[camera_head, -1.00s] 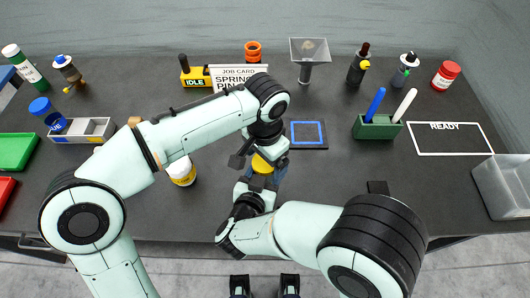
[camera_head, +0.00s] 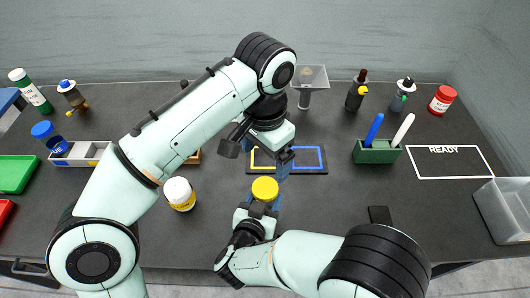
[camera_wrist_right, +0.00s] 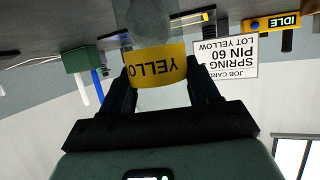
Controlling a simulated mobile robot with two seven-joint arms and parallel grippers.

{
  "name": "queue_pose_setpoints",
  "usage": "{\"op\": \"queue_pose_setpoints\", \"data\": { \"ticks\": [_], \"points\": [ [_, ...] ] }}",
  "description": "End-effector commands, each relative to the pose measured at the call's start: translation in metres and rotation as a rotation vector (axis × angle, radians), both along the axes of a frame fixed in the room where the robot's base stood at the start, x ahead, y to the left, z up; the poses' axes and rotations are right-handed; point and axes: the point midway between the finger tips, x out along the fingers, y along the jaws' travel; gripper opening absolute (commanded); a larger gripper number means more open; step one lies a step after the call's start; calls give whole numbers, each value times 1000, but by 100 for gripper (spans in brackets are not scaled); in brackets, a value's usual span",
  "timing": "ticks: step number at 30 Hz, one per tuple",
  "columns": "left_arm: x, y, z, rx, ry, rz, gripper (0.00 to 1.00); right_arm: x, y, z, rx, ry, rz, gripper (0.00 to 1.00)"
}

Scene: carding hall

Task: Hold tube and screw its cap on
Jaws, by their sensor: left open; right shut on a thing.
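The tube (camera_wrist_right: 157,66) shows its yellow band with upside-down lettering between the fingers of my right gripper (camera_wrist_right: 158,75) in the right wrist view. My right gripper (camera_head: 260,208) is shut on the tube, low in the middle of the head view. The yellow cap (camera_head: 265,188) sits on top of the tube there; how tightly it is screwed cannot be told. The tube's body is mostly hidden under the cap and by the fingers. My left gripper (camera_head: 262,158) is open and empty, above and apart from the cap.
A mat with yellow and blue outlined squares (camera_head: 312,171) lies behind the grippers. A white, yellow-labelled jar (camera_head: 180,193) stands left, near my left arm. A green pen holder (camera_head: 376,152), a READY mat (camera_head: 455,170) and a clear bin (camera_head: 505,207) are right.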

Motion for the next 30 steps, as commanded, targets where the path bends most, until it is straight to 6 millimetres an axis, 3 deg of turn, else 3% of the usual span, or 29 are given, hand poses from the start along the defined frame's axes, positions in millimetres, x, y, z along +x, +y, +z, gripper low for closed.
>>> {"op": "queue_pose_setpoints", "data": {
  "ticks": [2, 3, 6, 17, 23, 30],
  "points": [
    [0, 0, 0, 0, 0, 0, 93, 0, 0, 0, 0, 0, 0, 0],
    [0, 0, 0, 0, 0, 0, 93, 0, 0, 0, 0, 0, 0, 64],
    [0, 0, 0, 0, 0, 0, 93, 0, 0, 0, 0, 0, 0, 90],
    [0, 0, 0, -1, -1, 0, 93, -4, 2, 2, 1, 0, 3, 90],
    [0, 0, 3, -1, -2, 0, 93, -32, 12, 15, 2, -2, 6, 90],
    [1, 0, 6, -1, -4, 0, 93, -81, 27, 36, 3, -2, 5, 90]
  ]
}}
